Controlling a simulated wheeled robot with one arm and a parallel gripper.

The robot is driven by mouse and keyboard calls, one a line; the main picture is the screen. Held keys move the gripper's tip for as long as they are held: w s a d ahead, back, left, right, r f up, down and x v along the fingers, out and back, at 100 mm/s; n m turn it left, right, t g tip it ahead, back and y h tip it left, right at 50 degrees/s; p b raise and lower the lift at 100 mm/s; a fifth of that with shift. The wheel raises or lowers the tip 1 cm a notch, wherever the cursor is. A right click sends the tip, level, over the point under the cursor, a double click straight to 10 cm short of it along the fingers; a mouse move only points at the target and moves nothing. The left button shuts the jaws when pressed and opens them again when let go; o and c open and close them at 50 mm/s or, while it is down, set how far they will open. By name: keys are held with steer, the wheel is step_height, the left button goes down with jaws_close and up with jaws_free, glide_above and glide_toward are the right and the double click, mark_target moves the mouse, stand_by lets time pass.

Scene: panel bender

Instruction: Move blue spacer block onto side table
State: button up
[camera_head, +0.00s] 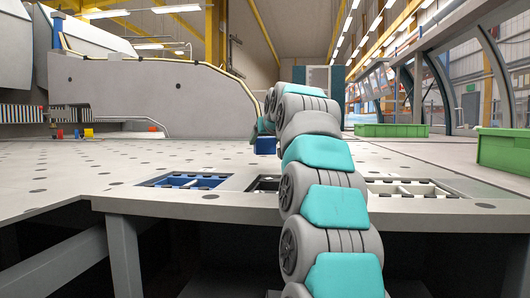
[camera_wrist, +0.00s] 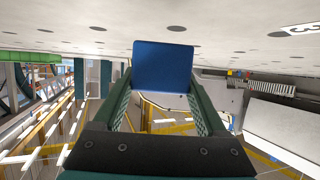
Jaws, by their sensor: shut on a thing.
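The blue spacer block (camera_head: 265,146) shows just left of my arm in the head view, at or a little above the large perforated table (camera_head: 90,175). I cannot tell whether it touches the surface. In the wrist view the block (camera_wrist: 163,66) is a blue square face between the ends of my two green fingers. My gripper (camera_wrist: 163,82) is shut on it. In the head view my gripper (camera_head: 265,128) is small and partly hidden behind my arm. I cannot make out a separate side table.
Green bins (camera_head: 392,130) and (camera_head: 504,148) stand at the right. Recessed trays (camera_head: 186,181) line the table's front edge. Small coloured objects (camera_head: 73,133) and a grey machine housing (camera_head: 160,95) stand at the back left. The table's left and middle are mostly clear.

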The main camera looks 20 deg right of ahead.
mark_target(266, 150)
steer(key=shift+f, duration=0.15)
steer(key=shift+f+b, duration=0.3)
steer(key=shift+f, duration=1.35)
steer(key=shift+f, duration=0.15)
steer(key=o, duration=1.4)
steer(key=shift+c, duration=0.2)
steer(key=shift+r, duration=0.2)
steer(key=v, duration=1.2)
